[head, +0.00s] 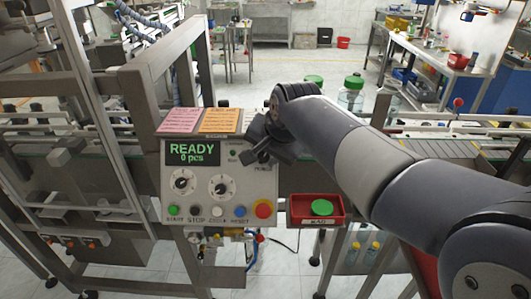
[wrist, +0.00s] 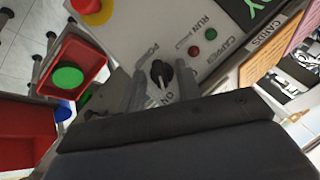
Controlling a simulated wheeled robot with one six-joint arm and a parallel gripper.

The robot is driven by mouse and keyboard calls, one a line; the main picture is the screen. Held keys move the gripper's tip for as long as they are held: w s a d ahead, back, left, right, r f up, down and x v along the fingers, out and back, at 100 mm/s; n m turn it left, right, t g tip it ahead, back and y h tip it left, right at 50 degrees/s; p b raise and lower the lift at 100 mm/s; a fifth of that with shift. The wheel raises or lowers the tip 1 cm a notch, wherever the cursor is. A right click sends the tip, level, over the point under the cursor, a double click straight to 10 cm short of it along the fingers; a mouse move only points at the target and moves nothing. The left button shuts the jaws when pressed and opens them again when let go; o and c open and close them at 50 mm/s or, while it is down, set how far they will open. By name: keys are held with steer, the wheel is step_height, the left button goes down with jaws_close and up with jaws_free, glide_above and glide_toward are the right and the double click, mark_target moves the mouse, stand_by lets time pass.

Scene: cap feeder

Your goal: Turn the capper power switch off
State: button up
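The capper power switch (wrist: 161,74) is a black rotary knob on the grey capper panel (wrist: 120,42), seen in the wrist view. Its white mark points toward the ON label, at the side nearer my gripper's body. My gripper (wrist: 162,88) is open, with one finger to each side of the knob and visible gaps between; I see no contact. In the head view my gripper (head: 262,152) is at the upper right of the capper panel (head: 205,232) and hides the switch. The display (head: 193,153) reads READY, 0 pcs.
Below the switch on the panel are two dials, a row of buttons and a red emergency stop (head: 263,209). A red bin (head: 300,219) with a green cap (head: 321,207) is at the panel's right. Coloured cards (head: 220,121) lie along its top edge.

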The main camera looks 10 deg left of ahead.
steer(key=c, duration=0.7)
steer(key=shift+o, duration=0.2)
steer(key=shift+r, duration=0.1)
steer(key=shift+a+r+n+h+p, duration=0.15)
steer(key=shift+n+h+p, duration=0.35)
steer(key=shift+n+p, duration=0.5)
steer(key=shift+a+n+h+p, duration=0.1)
steer(key=shift+n+h+p, duration=0.6)
steer(key=shift+n+p, duration=0.2)
steer(key=n+h+p, duration=0.1)
steer(key=n, duration=0.1)
steer(key=shift+a+n+t+h, duration=0.15)
steer(key=shift+n+t+h, duration=0.15)
steer(key=shift+s+a+f+n+t+h+p, duration=0.15)
steer(key=shift+n+h, duration=0.25)
steer(key=shift+n, duration=0.25)
steer(key=shift+w+d+f+n+t+h+p, duration=0.15)
steer(key=shift+n+h, duration=0.25)
steer(key=shift+n, duration=0.25)
steer(key=shift+s+a+r, duration=0.1)
